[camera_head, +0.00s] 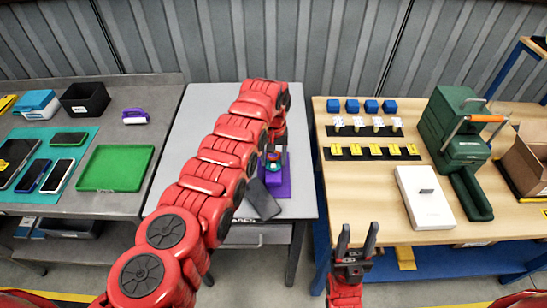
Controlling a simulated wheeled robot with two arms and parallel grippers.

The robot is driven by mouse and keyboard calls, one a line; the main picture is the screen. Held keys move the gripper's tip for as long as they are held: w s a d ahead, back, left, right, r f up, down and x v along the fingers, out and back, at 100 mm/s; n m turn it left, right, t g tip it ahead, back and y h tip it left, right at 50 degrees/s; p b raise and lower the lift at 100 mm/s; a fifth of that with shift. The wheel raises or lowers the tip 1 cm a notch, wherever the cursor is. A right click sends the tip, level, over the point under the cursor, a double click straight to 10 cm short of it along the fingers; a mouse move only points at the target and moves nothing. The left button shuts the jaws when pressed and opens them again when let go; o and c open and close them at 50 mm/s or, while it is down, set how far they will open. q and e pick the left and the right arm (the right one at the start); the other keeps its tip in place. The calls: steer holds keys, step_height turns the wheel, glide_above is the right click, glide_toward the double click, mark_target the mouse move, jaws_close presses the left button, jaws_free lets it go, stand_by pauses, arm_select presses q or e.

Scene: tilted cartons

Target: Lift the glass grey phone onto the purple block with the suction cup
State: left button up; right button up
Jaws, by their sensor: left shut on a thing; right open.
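A dark grey phone (263,200) is at the front left of the purple block (284,185) on the grey middle table. It overlaps the block's near left part in the picture and looks tilted. I cannot tell whether it hangs, leans or rests. My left gripper (275,152) is over the block, partly hidden by my red arm. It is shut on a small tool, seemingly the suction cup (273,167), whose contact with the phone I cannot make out. My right gripper (357,238) is open and empty, in front of the wooden table's near edge.
Left on the steel table are a green tray (117,168), a teal mat (79,137) with several phones, a black bin (85,99) and a purple-handled tool (134,116). The wooden table (371,196) holds a white box (425,198), a green machine (459,130) and rows of small parts.

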arm_select(q)
steer(key=shift+f+b, duration=0.4)
stand_by(0.9)
stand_by(0.6)
steer(key=o, duration=1.4)
steer(key=shift+o, duration=0.2)
step_height(320, 180, up, 11)
steer(key=b, duration=0.3)
step_height(320, 180, up, 6)
steer(key=p, duration=0.4)
steer(key=shift+r+p, duration=0.25)
steer(key=shift+p, duration=0.05)
steer(key=shift+f, duration=0.1)
